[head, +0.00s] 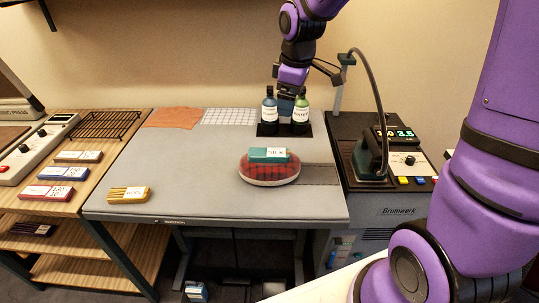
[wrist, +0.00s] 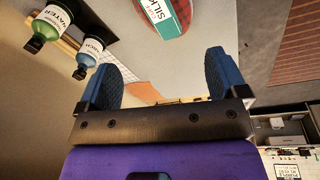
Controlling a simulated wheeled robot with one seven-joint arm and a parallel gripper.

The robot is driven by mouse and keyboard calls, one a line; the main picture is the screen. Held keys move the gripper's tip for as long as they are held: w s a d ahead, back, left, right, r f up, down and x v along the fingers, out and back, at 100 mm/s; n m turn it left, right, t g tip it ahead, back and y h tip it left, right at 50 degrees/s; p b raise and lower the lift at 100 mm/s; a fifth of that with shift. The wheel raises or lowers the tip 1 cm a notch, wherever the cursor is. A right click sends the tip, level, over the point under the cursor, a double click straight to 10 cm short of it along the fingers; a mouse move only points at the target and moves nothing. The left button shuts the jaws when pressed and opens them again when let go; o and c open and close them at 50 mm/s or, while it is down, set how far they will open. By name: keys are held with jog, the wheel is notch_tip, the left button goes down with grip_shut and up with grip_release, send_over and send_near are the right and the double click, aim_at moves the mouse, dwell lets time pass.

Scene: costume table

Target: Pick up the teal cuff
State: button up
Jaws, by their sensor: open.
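The teal cuff (head: 268,155), with a white label reading SILK, lies flat on top of a red plaid cushion (head: 270,177) in the middle of the grey table. In the wrist view the teal cuff (wrist: 158,12) shows at the top edge, partly cut off, on the plaid cushion (wrist: 182,12). My gripper (wrist: 160,58) has its two blue pads wide apart with nothing between them. In the head view my gripper (head: 287,90) is at the back of the table, partly hidden by the two bottles, beyond and apart from the cuff.
A blue bottle (head: 269,107) and a green bottle (head: 301,110) stand on a dark tray close to my gripper. A steam iron (head: 370,155) stands on the right station. A yellow bundle (head: 128,195) lies front left. Table space left of the cushion is clear.

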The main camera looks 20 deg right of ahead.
aim_at(269, 152)
jog(key=w+a+f+n, duration=0.1)
jog(key=w+f, duration=0.1)
jog(key=f, duration=0.5)
jog(key=w+a+f+n, duration=0.1)
jog(key=w+f, duration=0.1)
jog(key=f, duration=0.4)
jog(key=w+a+f+n+g+y, duration=0.1)
jog(key=w+f, duration=0.1)
jog(key=f, duration=0.5)
jog(key=shift+w+f, duration=0.2)
jog(key=shift+f, duration=0.15)
jog(key=c, duration=1)
